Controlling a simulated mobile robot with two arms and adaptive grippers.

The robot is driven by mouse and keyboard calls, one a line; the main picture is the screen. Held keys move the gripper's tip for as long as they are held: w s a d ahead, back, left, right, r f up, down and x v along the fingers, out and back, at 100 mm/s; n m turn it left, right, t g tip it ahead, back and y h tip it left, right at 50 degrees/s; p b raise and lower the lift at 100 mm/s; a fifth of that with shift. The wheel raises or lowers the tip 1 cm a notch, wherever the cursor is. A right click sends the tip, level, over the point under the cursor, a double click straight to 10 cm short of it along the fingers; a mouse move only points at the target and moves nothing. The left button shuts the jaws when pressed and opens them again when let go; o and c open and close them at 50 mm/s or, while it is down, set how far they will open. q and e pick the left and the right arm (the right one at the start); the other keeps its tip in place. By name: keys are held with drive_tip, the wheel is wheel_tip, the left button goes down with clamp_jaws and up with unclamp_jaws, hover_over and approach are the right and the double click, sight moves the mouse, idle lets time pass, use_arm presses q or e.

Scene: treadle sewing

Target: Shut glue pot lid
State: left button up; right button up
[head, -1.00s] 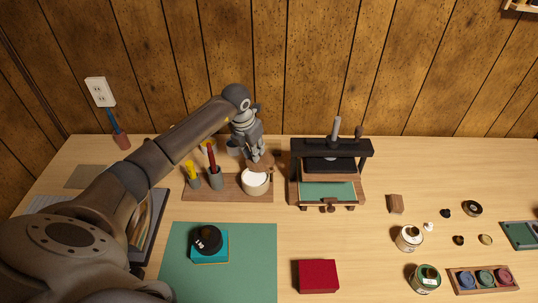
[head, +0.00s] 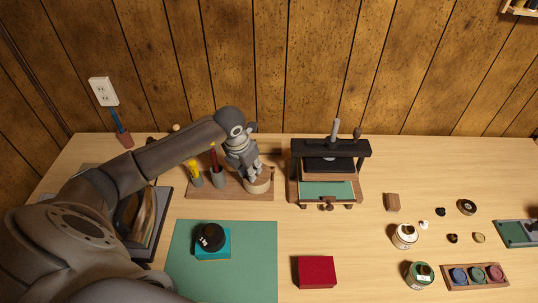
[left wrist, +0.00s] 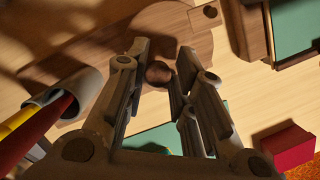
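The glue pot (head: 257,188) is a pale round pot on the wooden rack at the back of the table. My left gripper (head: 257,172) is directly over it in the head view and hides most of its top. No white opening shows there. The brown lid is mostly hidden by the gripper. In the left wrist view, a small round brown knob (left wrist: 159,72) shows between the fingers of my left gripper (left wrist: 163,58). The fingers are apart, one on each side of it; I cannot tell whether they touch it. My right gripper is out of view.
The wooden rack (head: 230,193) holds brushes in grey cups left of the pot. A black press (head: 330,150) stands close on the right. A green mat (head: 255,265) with a black-topped item and a red box (head: 317,271) lie in front. Jars stand at right.

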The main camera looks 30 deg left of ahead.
use_arm(q)
drive_tip(key=o, duration=0.3)
drive_tip(key=shift+w+d, duration=0.1)
drive_tip(key=shift+w, duration=0.15)
drive_tip(key=shift+s+r, duration=0.1)
drive_tip(key=shift+r, duration=0.1)
drive_tip(key=shift+w+p+v, duration=0.25)
drive_tip(key=shift+p+v, duration=0.45)
drive_tip(key=shift+v, duration=0.4)
drive_tip(key=shift+w+p+v, duration=0.25)
drive_tip(key=shift+p+v, duration=0.5)
drive_tip(key=shift+v, duration=0.3)
drive_tip(key=shift+w+p+v, duration=0.3)
drive_tip(key=shift+p+v, duration=0.4)
drive_tip(key=shift+v, duration=0.4)
drive_tip(key=shift+r, duration=0.15)
